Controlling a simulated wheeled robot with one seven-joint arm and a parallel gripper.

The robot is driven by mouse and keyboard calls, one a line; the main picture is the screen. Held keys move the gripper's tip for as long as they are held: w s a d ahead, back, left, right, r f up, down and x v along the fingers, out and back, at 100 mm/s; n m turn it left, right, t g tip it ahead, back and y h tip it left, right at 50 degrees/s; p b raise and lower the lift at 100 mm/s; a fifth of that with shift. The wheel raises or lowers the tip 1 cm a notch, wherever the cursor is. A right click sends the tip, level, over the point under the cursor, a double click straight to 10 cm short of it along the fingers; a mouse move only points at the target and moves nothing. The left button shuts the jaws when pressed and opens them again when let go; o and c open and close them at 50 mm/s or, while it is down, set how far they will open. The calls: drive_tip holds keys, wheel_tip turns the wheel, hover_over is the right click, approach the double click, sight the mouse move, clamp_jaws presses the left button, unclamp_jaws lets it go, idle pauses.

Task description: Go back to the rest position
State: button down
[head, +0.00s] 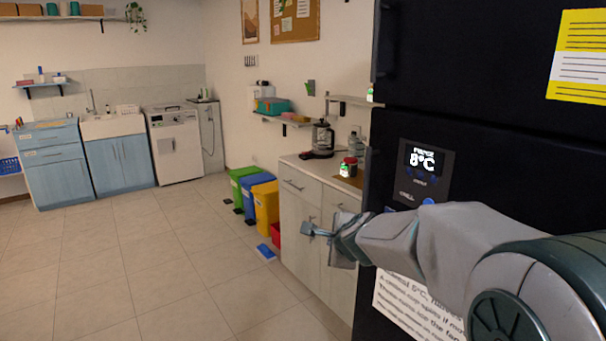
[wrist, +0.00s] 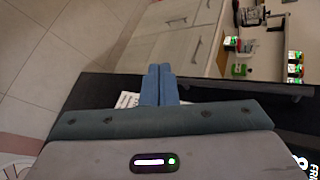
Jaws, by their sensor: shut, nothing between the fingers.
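My gripper (head: 308,229) is shut and empty in the head view, held in the air in front of the pale cabinet and beside the dark fridge. Its two blue fingers lie together in the wrist view (wrist: 159,72). My arm reaches in from the right of the head view, across the front of the fridge. Small jars with green labels (head: 345,170) stand on the counter, beyond my gripper. Similar jars show at the right of the wrist view (wrist: 294,68).
The dark fridge (head: 480,100) fills the right side, close to my arm. The pale cabinet (head: 300,232) stands just beyond the gripper. Green, blue and yellow bins (head: 266,208) stand beside the cabinet. The tiled floor (head: 130,270) at left is clear.

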drive_tip(key=s+d+n+g+h+p, duration=0.1)
drive_tip(key=s+d+n+g+p, duration=0.2)
drive_tip(key=s+n, duration=0.6)
drive_tip(key=s+d+n+g+h+p, duration=0.1)
drive_tip(key=s+d+n+g+p, duration=0.2)
drive_tip(key=s+n, duration=0.6)
drive_tip(key=s+d+g, duration=0.1)
drive_tip(key=s+g, duration=0.1)
drive_tip(key=s, duration=1)
drive_tip(key=shift+s+d, duration=0.15)
drive_tip(key=shift+d, duration=0.25)
